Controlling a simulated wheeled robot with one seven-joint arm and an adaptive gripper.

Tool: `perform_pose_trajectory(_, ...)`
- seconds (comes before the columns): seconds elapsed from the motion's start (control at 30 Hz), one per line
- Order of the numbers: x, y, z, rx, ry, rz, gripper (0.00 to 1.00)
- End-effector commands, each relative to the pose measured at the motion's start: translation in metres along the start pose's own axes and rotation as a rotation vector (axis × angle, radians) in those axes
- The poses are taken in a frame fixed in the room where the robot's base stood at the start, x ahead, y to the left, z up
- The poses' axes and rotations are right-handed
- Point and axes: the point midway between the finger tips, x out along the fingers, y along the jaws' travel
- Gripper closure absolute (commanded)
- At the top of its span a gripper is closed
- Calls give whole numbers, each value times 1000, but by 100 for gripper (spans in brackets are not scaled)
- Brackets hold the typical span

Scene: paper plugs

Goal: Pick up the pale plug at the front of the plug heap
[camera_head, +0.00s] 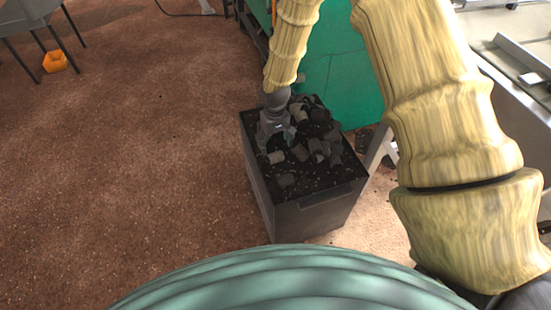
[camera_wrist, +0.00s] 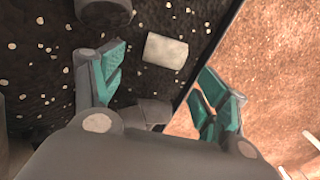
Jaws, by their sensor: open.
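The pale plug (camera_head: 276,157) is a short light-grey cylinder lying on the dark speckled top of a box, at the front left of the plug heap (camera_head: 316,146). It also shows in the wrist view (camera_wrist: 166,51), lying on its side near the box edge. My gripper (camera_head: 277,145) points down above the box top, just behind the plug in the head view. Its teal-padded fingers are spread apart and nothing is between the pads. In the wrist view the plug appears between and a little beyond the fingertips. I cannot tell the exact height above it.
A darker plug (camera_head: 286,180) lies nearer the front of the box top (camera_head: 327,185). In the wrist view, one dark plug (camera_wrist: 104,12) is near the left finger and another (camera_wrist: 147,113) is partly hidden by my gripper. A green panel (camera_head: 335,90) stands behind the box.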

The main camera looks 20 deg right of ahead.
Motion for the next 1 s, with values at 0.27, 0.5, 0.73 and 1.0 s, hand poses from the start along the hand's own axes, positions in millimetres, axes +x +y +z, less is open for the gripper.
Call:
perform_pose_trajectory(0.27,19,-1,2,-1,-1,0,26)
perform_pose_trajectory(0.5,49,-3,5,0,-1,0,26)
perform_pose_trajectory(0.73,62,-3,4,0,1,0,26)
perform_pose_trajectory(1.0,62,-3,4,0,1,0,50)
